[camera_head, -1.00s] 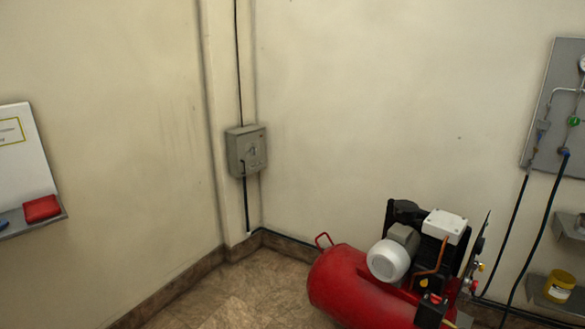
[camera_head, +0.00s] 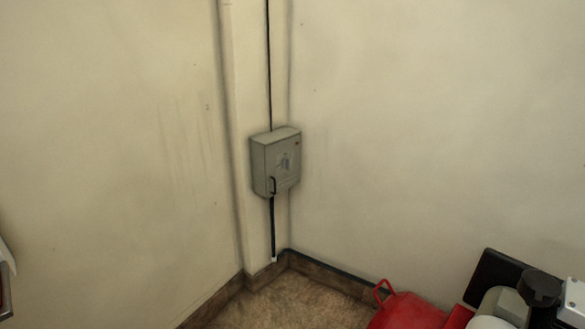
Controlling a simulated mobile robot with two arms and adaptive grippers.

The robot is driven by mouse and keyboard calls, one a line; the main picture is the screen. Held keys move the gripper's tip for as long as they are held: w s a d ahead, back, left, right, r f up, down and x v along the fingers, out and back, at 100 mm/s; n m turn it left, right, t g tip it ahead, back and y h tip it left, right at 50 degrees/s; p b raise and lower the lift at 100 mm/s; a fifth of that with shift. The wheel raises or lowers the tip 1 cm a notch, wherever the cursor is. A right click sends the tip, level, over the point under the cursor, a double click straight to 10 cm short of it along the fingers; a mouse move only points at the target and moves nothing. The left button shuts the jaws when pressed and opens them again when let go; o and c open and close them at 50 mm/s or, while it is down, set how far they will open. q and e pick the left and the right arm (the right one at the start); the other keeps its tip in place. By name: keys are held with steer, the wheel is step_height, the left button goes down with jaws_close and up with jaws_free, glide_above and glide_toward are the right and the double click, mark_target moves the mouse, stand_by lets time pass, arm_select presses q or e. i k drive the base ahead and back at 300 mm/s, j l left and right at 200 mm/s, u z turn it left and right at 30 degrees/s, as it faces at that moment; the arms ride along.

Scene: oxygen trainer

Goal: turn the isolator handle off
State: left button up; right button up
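The grey isolator box (camera_head: 265,166) is fixed to the pillar in the corner, left of the middle of the head view. A small dark handle (camera_head: 272,186) shows at the lower left of its front face. A round grey part (camera_head: 284,163) sits in the middle of that face, too small to read its setting. A black cable runs up from the box and another runs down from it. Neither of my grippers is in view.
A red compressor (camera_head: 408,312) stands on the floor at the lower right, partly cut off by the frame. A strip of bare tiled floor (camera_head: 280,303) lies below the box. A white board's edge (camera_head: 6,257) shows at the far left.

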mark_target(286, 163)
steer(key=i+j+u, duration=0.15)
steer(key=i, duration=1.3)
